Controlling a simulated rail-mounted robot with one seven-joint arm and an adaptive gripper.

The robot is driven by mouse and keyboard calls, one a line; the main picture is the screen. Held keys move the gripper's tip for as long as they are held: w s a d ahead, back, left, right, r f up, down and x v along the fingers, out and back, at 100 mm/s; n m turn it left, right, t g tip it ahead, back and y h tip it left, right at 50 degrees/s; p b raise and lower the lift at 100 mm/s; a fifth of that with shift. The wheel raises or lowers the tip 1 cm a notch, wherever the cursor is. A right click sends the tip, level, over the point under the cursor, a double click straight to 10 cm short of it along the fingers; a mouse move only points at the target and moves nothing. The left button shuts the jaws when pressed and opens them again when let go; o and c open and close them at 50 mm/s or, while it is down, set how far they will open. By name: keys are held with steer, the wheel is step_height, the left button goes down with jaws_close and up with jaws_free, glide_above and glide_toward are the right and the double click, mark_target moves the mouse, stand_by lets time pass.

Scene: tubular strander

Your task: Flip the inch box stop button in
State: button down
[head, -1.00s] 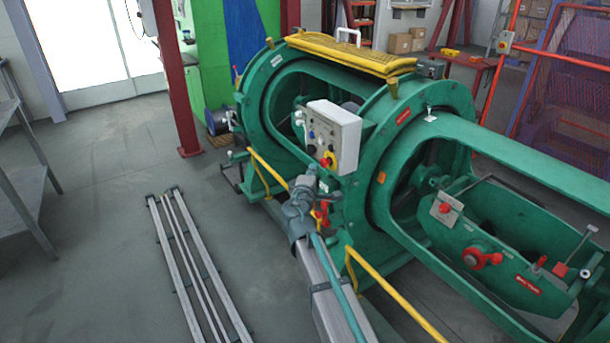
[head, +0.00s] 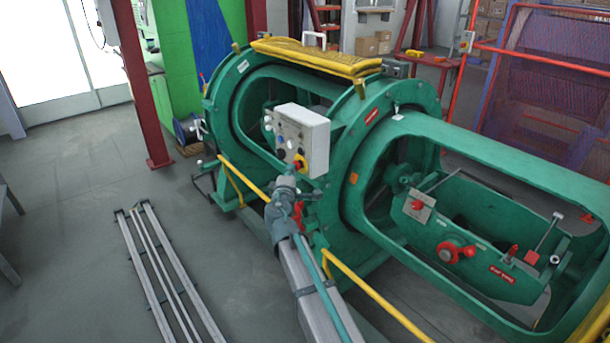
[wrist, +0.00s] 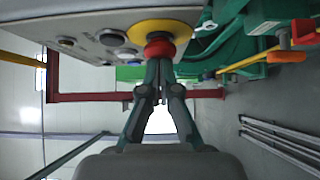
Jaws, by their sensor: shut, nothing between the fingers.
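The inch box (head: 302,138) is a pale grey control box on the green machine in the head view. Its panel (wrist: 75,30) fills the upper left of the wrist view. The stop button (wrist: 160,48) is a red knob on a yellow collar (wrist: 165,30); it also shows small in the head view (head: 299,163). My gripper (wrist: 158,66) is shut and empty. Its fingertips are right at the red button in the wrist view; whether they touch it I cannot tell. In the head view my gripper (head: 287,180) is just below the box's lower edge.
Other dark buttons (wrist: 112,38) sit beside the stop button. Yellow rails (head: 375,295) run along the machine's front. A red post (head: 142,85) stands at left. Metal bars (head: 165,270) lie on the floor at left, with open floor around them.

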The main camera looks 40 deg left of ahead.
steer(key=shift+w+d, duration=0.15)
steer(key=shift+w, duration=0.35)
steer(key=s+d+b, duration=0.3)
steer(key=s+d, duration=0.1)
steer(key=s, duration=0.9)
steer(key=shift+d, duration=0.2)
